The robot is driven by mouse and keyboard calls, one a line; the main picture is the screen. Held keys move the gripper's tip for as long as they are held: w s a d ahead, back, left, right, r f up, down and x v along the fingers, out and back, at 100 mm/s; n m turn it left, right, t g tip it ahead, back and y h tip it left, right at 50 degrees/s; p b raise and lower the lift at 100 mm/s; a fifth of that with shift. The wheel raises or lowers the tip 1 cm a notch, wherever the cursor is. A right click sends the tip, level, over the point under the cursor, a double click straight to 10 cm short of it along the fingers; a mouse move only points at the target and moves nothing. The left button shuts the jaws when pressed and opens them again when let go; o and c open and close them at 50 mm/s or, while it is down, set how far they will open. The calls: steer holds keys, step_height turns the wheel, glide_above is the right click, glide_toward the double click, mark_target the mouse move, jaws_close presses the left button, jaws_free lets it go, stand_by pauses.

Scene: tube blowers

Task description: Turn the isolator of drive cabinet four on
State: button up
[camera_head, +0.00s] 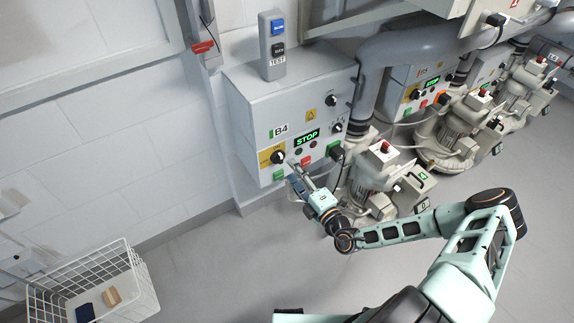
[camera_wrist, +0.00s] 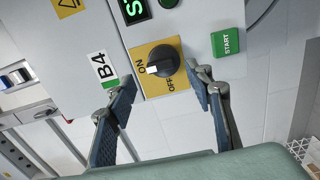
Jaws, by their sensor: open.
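Drive cabinet B4 (camera_head: 290,105) is a grey wall box with a "B4" label and a green-lit "STOP" display. Its isolator (camera_head: 278,157) is a black rotary knob on a yellow plate at the lower left of the front. In the wrist view the isolator (camera_wrist: 165,61) shows ON and OFF markings; the white mark on the knob lies on the side nearest ON. My gripper (camera_head: 297,170) is open and empty, just right of and below the isolator in the head view. In the wrist view my gripper's fingers (camera_wrist: 163,85) stand apart on either side of the knob, not visibly touching it.
A green START button (camera_wrist: 227,42) is near the right finger. A TEST button box (camera_head: 272,45) stands on the cabinet. A motor (camera_head: 380,165) stands to the right, with more cabinets and motors beyond. A white wire basket (camera_head: 140,285) is at lower left. The floor between is clear.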

steer(key=v, duration=0.6)
steer(key=shift+s+d, duration=0.2)
steer(key=shift+s, duration=0.1)
